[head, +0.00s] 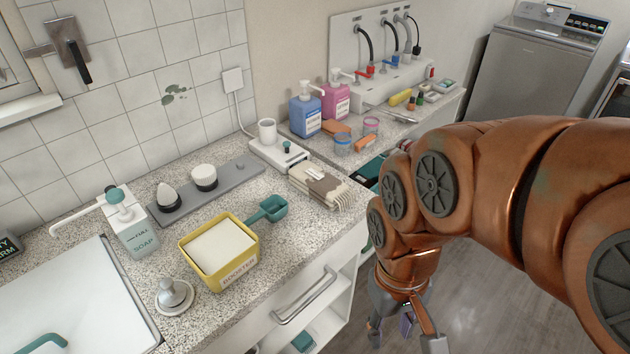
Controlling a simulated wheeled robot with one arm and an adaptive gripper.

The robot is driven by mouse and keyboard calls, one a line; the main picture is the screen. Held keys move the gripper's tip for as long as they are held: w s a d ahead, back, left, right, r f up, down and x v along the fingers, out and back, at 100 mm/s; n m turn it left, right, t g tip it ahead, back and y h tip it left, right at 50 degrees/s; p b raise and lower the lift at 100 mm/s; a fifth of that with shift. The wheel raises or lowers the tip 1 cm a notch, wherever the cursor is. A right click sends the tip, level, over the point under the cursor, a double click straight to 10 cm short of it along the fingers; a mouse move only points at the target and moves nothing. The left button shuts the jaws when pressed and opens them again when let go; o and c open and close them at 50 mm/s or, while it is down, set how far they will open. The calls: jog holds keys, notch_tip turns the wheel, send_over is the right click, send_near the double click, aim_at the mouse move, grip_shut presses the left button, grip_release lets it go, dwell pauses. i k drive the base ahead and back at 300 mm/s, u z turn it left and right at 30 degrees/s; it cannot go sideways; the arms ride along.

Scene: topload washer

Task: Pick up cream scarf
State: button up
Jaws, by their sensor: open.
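A folded cream cloth (328,188) with a brown patch and a fringe along its right end lies on the granite counter, near its front edge. It looks like the cream scarf. My gripper (405,337) hangs open and empty, pointing down, in front of the counter over the floor. It is below and to the right of the scarf and apart from it. The lower fingertips are partly cut off by the picture's bottom edge.
A teal scoop (268,208) and yellow booster box (219,252) stand left of the scarf. A white scale (279,153) with a cup sits just behind it. Blue (306,115) and pink (336,99) bottles stand further back. A drawer handle (305,298) juts from the counter front.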

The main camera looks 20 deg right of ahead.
aim_at(326, 190)
jog(key=z, duration=0.1)
jog(key=k, duration=0.9)
jog(key=u, duration=0.7)
jog(key=i, duration=0.5)
jog(key=z, duration=0.05)
